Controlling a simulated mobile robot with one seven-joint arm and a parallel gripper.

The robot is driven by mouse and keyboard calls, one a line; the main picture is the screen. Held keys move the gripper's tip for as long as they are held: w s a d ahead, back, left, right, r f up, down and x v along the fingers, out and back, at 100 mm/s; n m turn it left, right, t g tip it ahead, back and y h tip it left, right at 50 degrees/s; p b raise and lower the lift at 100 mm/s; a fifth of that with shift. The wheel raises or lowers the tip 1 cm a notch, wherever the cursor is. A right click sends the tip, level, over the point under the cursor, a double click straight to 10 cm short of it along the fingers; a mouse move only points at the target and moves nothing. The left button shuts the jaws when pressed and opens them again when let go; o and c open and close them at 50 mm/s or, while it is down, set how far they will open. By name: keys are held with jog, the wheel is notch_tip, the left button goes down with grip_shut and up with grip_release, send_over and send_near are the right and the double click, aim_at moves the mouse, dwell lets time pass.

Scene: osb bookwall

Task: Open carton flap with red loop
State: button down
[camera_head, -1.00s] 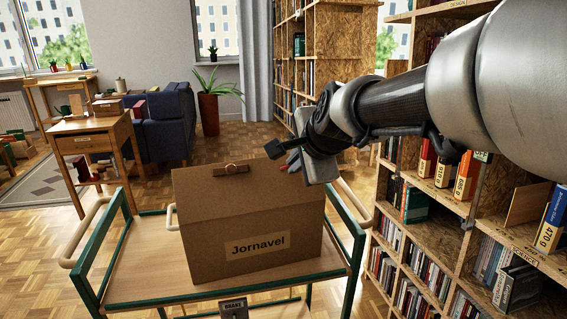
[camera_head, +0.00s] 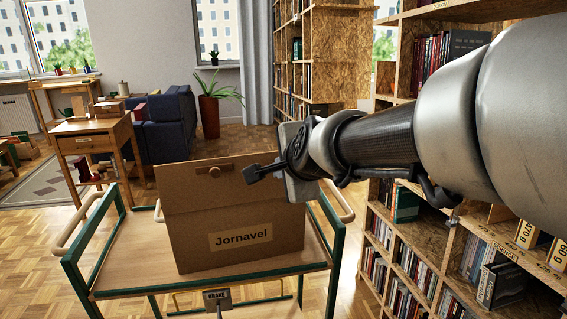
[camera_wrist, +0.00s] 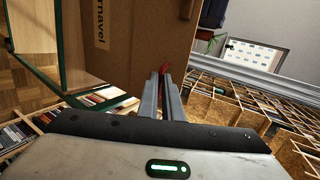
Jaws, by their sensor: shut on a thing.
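The brown carton labelled "Jornavel" (camera_head: 238,240) stands on a trolley in the head view. Its flap (camera_head: 200,190), with a small wooden toggle (camera_head: 214,171), stands tilted up above the front face. The carton also fills the upper middle of the wrist view (camera_wrist: 135,45), turned sideways. My gripper (camera_wrist: 166,78) is shut on the red loop (camera_wrist: 165,68), of which a small red bit shows at the fingertips, at the carton's side edge.
The trolley (camera_head: 122,262) has green posts and wooden handles, with bare shelf left of the carton. A bookcase (camera_head: 395,235) full of books stands close on the right, beside my arm. A small desk (camera_head: 92,140) and blue sofa (camera_head: 170,120) stand further back left.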

jog(key=f, duration=0.1)
jog(key=s+f, duration=0.1)
jog(key=f, duration=0.1)
jog(key=shift+s+d+g, duration=0.2)
jog(key=shift+s+g, duration=0.05)
jog(key=shift+g, duration=0.05)
jog(key=c, duration=1.9)
grip_release()
jog(key=shift+w+f, duration=0.15)
jog(key=shift+f, duration=0.05)
jog(key=r+p+v, duration=0.1)
jog(key=p+v, duration=0.3)
jog(key=v, duration=1.4)
jog(key=shift+w+a, duration=0.2)
jog(key=shift+w, duration=0.15)
